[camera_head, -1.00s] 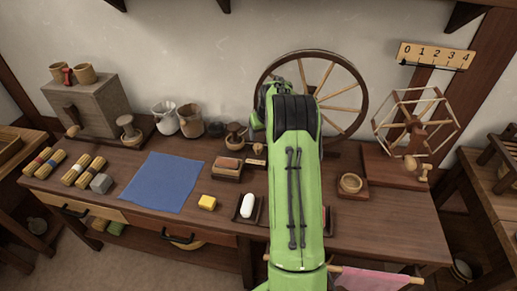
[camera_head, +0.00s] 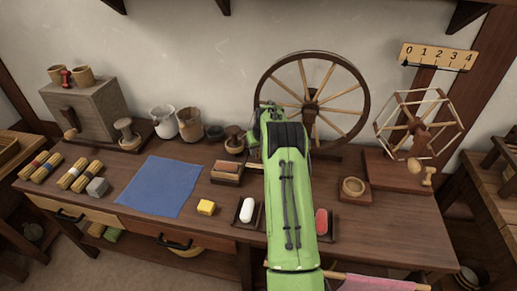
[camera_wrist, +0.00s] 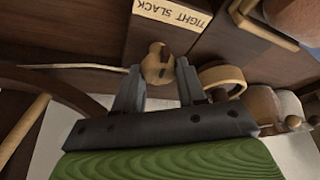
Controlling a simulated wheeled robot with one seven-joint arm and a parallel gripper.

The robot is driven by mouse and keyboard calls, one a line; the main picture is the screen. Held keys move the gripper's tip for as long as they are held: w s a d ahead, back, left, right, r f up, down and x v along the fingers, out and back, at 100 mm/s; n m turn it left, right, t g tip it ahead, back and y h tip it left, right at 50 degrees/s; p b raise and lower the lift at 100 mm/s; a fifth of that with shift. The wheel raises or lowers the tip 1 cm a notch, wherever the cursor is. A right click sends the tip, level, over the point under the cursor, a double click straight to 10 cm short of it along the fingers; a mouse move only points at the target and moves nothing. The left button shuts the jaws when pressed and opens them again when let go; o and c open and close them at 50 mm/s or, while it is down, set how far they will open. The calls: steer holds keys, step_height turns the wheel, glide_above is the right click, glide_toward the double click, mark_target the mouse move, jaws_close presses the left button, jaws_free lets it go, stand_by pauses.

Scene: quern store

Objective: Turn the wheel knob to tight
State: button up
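The wheel knob (camera_wrist: 158,60) is a small light wooden knob, seen in the wrist view below a cream label (camera_wrist: 172,12) reading TIGHT and SLACK. My gripper (camera_wrist: 159,72) has its two dark fingers apart, one on each side of the knob. A narrow gap seems to show beside the knob; contact is not clear. Which word the knob points to I cannot tell. In the head view the spinning wheel (camera_head: 312,99) stands at the back of the bench, and my green arm hides the knob and my fingertips.
A yarn winder (camera_head: 415,123) stands at right. Pots (camera_head: 190,122) stand at back left.

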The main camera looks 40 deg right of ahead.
steer(key=c, duration=0.3)
steer(key=m, duration=0.2)
steer(key=m+h+p, duration=0.1)
steer(key=m, duration=0.1)
steer(key=shift+w+a+m+g+h, duration=0.1)
steer(key=shift+a+m+g+h, duration=0.05)
steer(key=shift+m+g+h, duration=0.2)
steer(key=m+g+p, duration=0.1)
steer(key=m, duration=0.1)
steer(key=m+g+h+p, duration=0.1)
steer(key=m, duration=0.2)
steer(key=shift+w+m, duration=0.1)
steer(key=shift+m, duration=0.15)
stand_by(0.4)
steer(key=o, duration=1)
